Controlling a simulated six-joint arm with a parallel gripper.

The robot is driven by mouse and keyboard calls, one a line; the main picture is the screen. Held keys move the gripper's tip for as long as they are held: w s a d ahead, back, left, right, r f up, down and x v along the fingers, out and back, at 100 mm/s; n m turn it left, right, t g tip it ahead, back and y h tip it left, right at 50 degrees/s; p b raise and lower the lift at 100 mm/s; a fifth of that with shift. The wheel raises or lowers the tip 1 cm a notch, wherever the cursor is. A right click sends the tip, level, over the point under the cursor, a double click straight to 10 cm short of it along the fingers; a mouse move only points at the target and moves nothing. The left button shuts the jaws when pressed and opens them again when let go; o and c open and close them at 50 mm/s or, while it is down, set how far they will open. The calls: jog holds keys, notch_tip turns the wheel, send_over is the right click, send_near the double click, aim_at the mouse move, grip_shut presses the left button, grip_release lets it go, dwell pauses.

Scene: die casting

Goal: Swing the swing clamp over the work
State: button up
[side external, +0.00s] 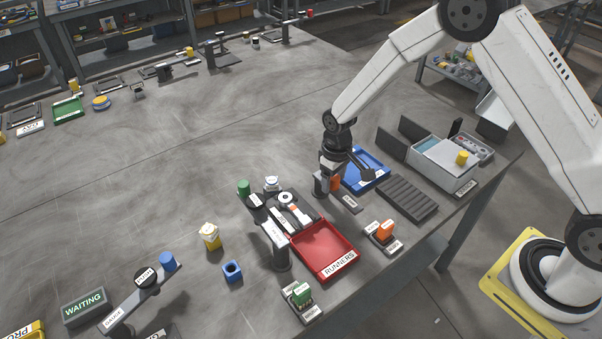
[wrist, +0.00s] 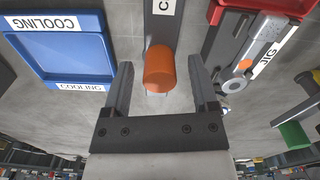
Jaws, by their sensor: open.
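The swing clamp shows as a dark bar with a white label (wrist: 164,8), partly cut off, and an upright orange knob (wrist: 160,68) at its near end in the wrist view. In the side view the orange knob (side external: 335,184) is partly hidden by my gripper, and the labelled bar (side external: 349,202) points to the lower right. My gripper (wrist: 161,62) is open, with one finger on each side of the knob and a visible gap at both sides. The jig (wrist: 268,45), with a round grey piece on it, lies to the right of the bar. The bar is beside the jig, not over it.
The blue cooling tray (wrist: 66,43) is left of the clamp. The red runners tray (side external: 325,247) stands beside the jig. A green knob (side external: 243,187) on a post stands left of the jig. A dark ribbed block (side external: 407,198) lies to the right.

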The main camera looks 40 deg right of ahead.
grip_shut()
dwell(1.4)
